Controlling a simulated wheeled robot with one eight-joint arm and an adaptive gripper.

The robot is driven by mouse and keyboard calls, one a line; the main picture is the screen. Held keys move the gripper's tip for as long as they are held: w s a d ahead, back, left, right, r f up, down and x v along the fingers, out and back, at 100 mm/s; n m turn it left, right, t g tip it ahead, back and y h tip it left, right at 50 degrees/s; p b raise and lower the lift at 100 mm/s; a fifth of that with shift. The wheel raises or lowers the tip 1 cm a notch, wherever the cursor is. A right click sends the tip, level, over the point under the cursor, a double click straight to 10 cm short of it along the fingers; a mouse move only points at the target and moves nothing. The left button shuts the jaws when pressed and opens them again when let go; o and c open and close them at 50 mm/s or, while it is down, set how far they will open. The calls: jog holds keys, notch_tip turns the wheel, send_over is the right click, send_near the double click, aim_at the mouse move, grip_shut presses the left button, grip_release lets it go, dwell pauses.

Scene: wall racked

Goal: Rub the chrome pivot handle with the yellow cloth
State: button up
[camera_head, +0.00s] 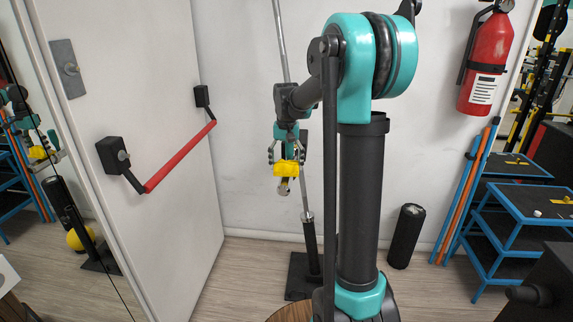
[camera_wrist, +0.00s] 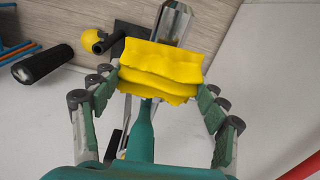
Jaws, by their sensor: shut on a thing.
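The yellow cloth (camera_head: 286,169) is bunched in my gripper (camera_head: 288,154), in mid-air before the back wall. In the wrist view the cloth (camera_wrist: 160,72) spans the gap between the fingers of my gripper (camera_wrist: 160,88), which is shut on it. A faceted chrome piece (camera_wrist: 172,22), which looks like the chrome pivot handle, shows just beyond the cloth. In the head view a small shiny end (camera_head: 284,187) shows below the cloth. The cloth hides part of the chrome piece, and I cannot tell whether they touch.
A tall chrome bar (camera_head: 304,180) rises from a black floor base (camera_head: 300,276) behind my arm. A door with a red push bar (camera_head: 180,157) stands at left. A black roller (camera_head: 406,236), blue rack (camera_head: 515,235) and fire extinguisher (camera_head: 487,62) are at right.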

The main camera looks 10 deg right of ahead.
aim_at(284, 181)
jog(key=shift+s+a+r, duration=0.1)
jog(key=shift+s+a, duration=0.15)
jog(key=shift+s, duration=0.4)
jog(key=shift+s+a+f, duration=0.1)
jog(key=shift+s+a, duration=0.15)
jog(key=shift+s, duration=0.5)
jog(key=shift+s+a+f, duration=0.1)
jog(key=shift+s+a, duration=0.15)
jog(key=shift+s, duration=0.45)
jog(key=shift+s+a+f, duration=0.1)
jog(key=shift+s+a, duration=0.15)
jog(key=shift+s, duration=0.5)
jog(key=shift+f, duration=0.3)
jog(key=shift+w+d+r, duration=0.1)
jog(key=shift+w+d, duration=0.15)
jog(key=shift+w, duration=0.5)
jog(key=shift+w+d+f, duration=0.1)
jog(key=shift+w+d, duration=0.15)
jog(key=shift+w, duration=0.45)
jog(key=shift+w+d+f, duration=0.1)
jog(key=shift+w+d, duration=0.15)
jog(key=shift+w, duration=0.45)
jog(key=shift+w+d+r, duration=0.1)
jog(key=shift+w+d, duration=0.15)
jog(key=shift+w, duration=0.55)
